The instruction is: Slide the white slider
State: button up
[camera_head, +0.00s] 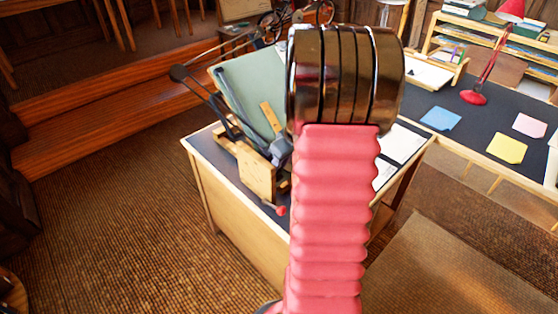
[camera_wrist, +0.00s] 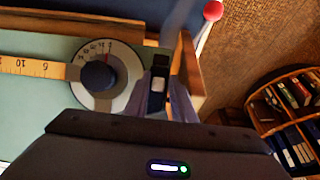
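A small white slider (camera_wrist: 157,84) sits in a dark upright bracket at the right end of the drafting machine in the wrist view. My gripper (camera_wrist: 163,95) has its two greyish-purple fingers apart, one on each side of this bracket. I cannot tell whether either finger touches it. Left of it are a round dial (camera_wrist: 107,78) with a dark knob and a wooden ruler (camera_wrist: 32,68).
A red ball on a lever (camera_wrist: 212,11) stands close by at the upper right; it also shows in the head view (camera_head: 281,210). A wooden edge (camera_wrist: 190,70) lies just right of the fingers. A second desk with a red lamp (camera_head: 473,97) is at the right.

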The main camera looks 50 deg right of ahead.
jog(key=shift+o, duration=1.2)
jog(key=shift+w+r, duration=0.1)
jog(key=shift+w, duration=0.15)
